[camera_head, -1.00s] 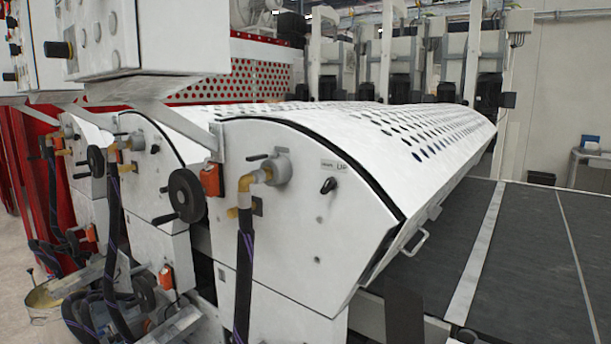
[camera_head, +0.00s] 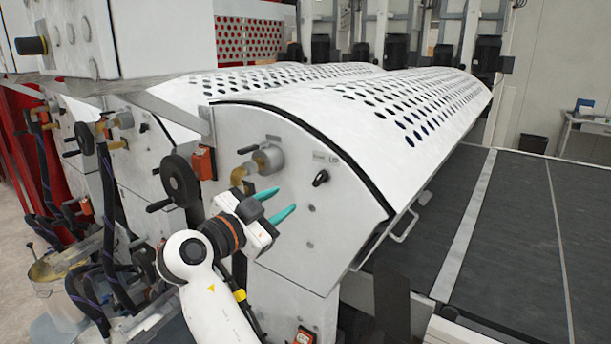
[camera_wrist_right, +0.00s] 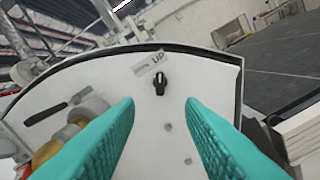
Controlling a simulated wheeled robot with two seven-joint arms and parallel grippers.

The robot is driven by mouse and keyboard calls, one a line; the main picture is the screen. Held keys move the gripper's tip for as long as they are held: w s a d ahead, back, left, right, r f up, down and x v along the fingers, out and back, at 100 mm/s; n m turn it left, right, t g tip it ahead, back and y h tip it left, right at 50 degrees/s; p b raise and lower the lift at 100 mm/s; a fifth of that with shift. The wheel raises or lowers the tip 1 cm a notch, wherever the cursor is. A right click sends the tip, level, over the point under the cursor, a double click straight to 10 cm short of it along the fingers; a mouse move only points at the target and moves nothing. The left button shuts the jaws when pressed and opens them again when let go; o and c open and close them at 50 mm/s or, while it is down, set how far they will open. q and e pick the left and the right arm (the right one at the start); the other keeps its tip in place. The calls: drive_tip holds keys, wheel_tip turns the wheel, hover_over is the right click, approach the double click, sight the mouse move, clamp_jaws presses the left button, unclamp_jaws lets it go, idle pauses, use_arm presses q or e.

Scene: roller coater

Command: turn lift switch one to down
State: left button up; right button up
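The lift switch (camera_head: 320,178) is a small black rotary knob on the white end panel (camera_head: 345,225) of the machine, with a small label beside it. The same open fingers (camera_wrist_right: 162,112) frame the switch in the wrist view. My left gripper is not in view.
A pipe fitting (camera_head: 266,160) with a yellow elbow sticks out left of the switch. A black handwheel (camera_head: 180,181) and an orange-red box (camera_head: 203,163) are further left. A white handle (camera_head: 405,226) projects at the panel's right. A dark conveyor belt (camera_head: 510,225) lies right.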

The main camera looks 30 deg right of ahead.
sight(317, 180)
drive_tip(key=p+x, duration=0.4)
drive_tip(key=x, duration=0.6)
drive_tip(key=shift+d+r+p, duration=0.15)
drive_tip(key=shift+p, duration=0.2)
drive_tip(key=shift+w+d+f, duration=0.2)
drive_tip(key=shift+w+d, duration=0.15)
drive_tip(key=shift+d, duration=0.3)
drive_tip(key=shift+c, duration=0.3)
clamp_jaws()
